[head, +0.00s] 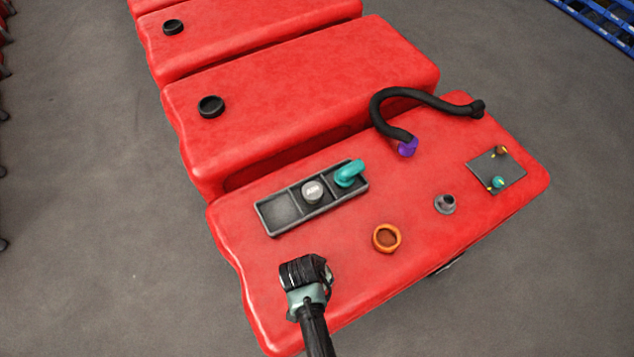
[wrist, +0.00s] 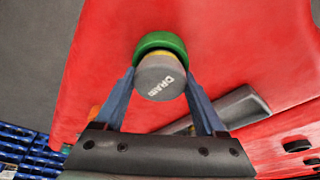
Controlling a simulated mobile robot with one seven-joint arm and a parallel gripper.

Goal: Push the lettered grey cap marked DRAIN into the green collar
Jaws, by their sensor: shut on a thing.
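The grey cap (wrist: 160,80) lettered DRAIN is between the two blue-grey fingers of my gripper (wrist: 160,72), which are shut on it. The green collar (wrist: 158,42) shows just beyond the cap in the wrist view, on the red tank top. The cap overlaps most of the collar, and a thin yellow band shows between them. I cannot tell how deep the cap sits or whether it touches the collar. In the head view my gripper (head: 306,272) is low over the near left of the tank (head: 350,265) and hides both cap and collar.
A dark tray (head: 283,211) holds another lettered grey cap (head: 312,191) and a teal part (head: 349,174). An orange collar (head: 386,237), a grey fitting (head: 445,204), a black hose (head: 385,105) with a purple end and a small dark plate (head: 497,170) are to the right.

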